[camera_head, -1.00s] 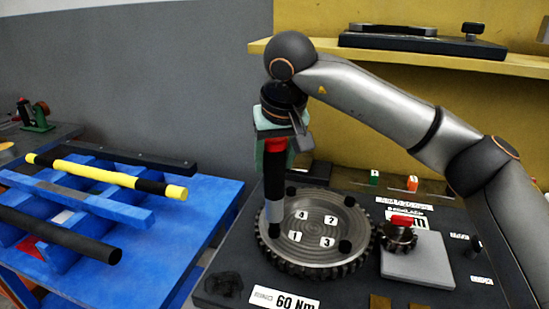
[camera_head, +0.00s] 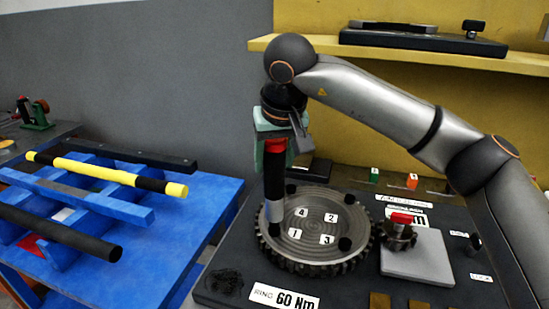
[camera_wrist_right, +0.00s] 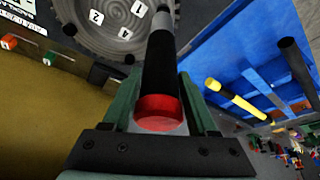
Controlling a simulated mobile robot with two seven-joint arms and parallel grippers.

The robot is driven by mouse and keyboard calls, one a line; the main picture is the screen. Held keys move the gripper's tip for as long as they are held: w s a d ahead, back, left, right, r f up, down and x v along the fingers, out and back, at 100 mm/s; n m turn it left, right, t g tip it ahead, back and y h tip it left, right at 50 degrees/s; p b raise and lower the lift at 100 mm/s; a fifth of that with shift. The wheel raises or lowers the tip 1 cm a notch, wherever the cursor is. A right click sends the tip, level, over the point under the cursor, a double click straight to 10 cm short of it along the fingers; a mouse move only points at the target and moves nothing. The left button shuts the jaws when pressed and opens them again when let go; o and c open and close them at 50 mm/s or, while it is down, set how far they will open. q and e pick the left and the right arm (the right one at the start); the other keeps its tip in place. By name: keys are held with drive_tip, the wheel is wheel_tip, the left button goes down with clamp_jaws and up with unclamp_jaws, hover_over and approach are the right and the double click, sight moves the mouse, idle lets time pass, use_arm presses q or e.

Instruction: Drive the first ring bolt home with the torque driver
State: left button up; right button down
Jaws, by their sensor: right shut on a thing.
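The torque driver (camera_head: 275,185) has a red top, a black body and a silver lower end. My right gripper (camera_head: 273,138) is shut on it near its red end and holds it nearly upright. The driver also shows in the right wrist view (camera_wrist_right: 160,70), between the green fingers (camera_wrist_right: 160,95). Its lower end is at the left rim of the toothed ring (camera_head: 318,218), beside label 1. The bolt there is mostly hidden, so I cannot tell how deep it sits. Other dark bolt heads (camera_head: 345,244) stand around the ring. My left gripper is out of view.
A small gear with a red top (camera_head: 400,224) stands on a grey block (camera_head: 418,262) right of the ring. A blue rack (camera_head: 150,240) at left carries a yellow-and-black bar (camera_head: 105,172) and a black tube (camera_head: 60,232). A yellow shelf (camera_head: 400,55) is behind.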

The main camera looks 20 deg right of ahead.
sight(274, 145)
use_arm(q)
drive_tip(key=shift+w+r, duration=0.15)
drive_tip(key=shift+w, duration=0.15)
use_arm(e)
drive_tip(key=shift+f, duration=0.15)
idle(0.3)
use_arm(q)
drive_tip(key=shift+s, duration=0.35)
use_arm(e)
drive_tip(key=shift+s+f, duration=0.1)
drive_tip(key=shift+f, duration=0.2)
idle(0.4)
wheel_tip(274, 145, up, 4)
drive_tip(key=p, duration=0.3)
drive_tip(key=shift+r+p, duration=1.25)
drive_tip(key=shift+p, duration=0.2)
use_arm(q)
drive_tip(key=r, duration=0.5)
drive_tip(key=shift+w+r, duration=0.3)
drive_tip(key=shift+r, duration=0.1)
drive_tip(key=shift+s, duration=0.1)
use_arm(e)
drive_tip(key=shift+f, duration=0.1)
